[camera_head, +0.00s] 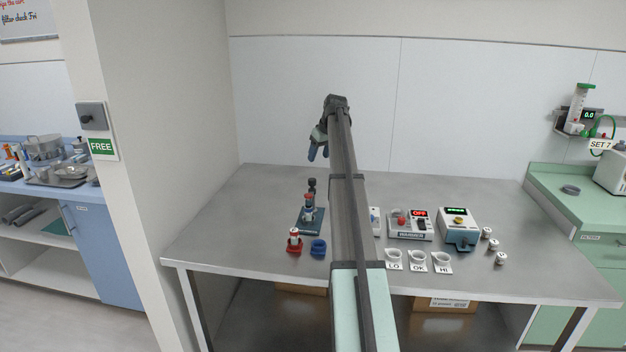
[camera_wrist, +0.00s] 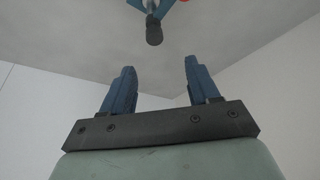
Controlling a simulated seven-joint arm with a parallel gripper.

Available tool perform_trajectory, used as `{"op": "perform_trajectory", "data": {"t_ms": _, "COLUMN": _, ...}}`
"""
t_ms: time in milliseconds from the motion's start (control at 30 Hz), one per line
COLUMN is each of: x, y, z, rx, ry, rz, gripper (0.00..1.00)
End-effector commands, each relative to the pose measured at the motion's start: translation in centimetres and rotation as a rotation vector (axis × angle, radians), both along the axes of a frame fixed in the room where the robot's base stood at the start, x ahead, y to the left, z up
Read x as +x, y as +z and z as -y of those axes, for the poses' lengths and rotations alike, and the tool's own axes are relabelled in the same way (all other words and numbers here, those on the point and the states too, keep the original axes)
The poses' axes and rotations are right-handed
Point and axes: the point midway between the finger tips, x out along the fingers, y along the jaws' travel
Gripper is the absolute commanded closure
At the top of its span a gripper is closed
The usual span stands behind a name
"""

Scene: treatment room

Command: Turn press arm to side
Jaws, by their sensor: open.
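A small hand press (camera_head: 309,222) stands on the steel table, left of my arm in the head view. It has a dark blue base and a red-and-white part at its middle. Its dark press arm (camera_head: 312,186) shows at the top; in the wrist view its black end (camera_wrist: 154,32) hangs in at the top edge, beyond my fingertips. My gripper (camera_head: 318,154) is above and behind the press, apart from it. In the wrist view its two blue fingers (camera_wrist: 160,72) are spread with nothing between them. Most of the press is cut off there.
A red-and-white vial (camera_head: 294,241) and a blue ring-shaped holder (camera_head: 318,247) stand in front of the press. Right of my arm are a warmer box (camera_head: 411,226), a blue-grey device (camera_head: 458,229), white cups (camera_head: 416,258) and several small vials. The table's left side is clear.

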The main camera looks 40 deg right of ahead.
Motion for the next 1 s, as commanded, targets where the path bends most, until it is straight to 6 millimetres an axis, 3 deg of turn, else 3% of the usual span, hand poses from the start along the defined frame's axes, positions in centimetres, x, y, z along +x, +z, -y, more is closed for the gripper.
{"op": "perform_trajectory", "data": {"t_ms": 167, "x": 0.3, "y": -0.3, "z": 1.0, "rx": -0.016, "ry": -0.005, "rz": -0.001, "gripper": 0.4}}
{"op": "perform_trajectory", "data": {"t_ms": 800, "x": 4.2, "y": -9.9, "z": 0.9, "rx": -0.013, "ry": -0.005, "rz": -0.002, "gripper": 0.4}}
{"op": "perform_trajectory", "data": {"t_ms": 1000, "x": 5.0, "y": -11.7, "z": 0.8, "rx": -0.014, "ry": -0.005, "rz": -0.001, "gripper": 0.4}}
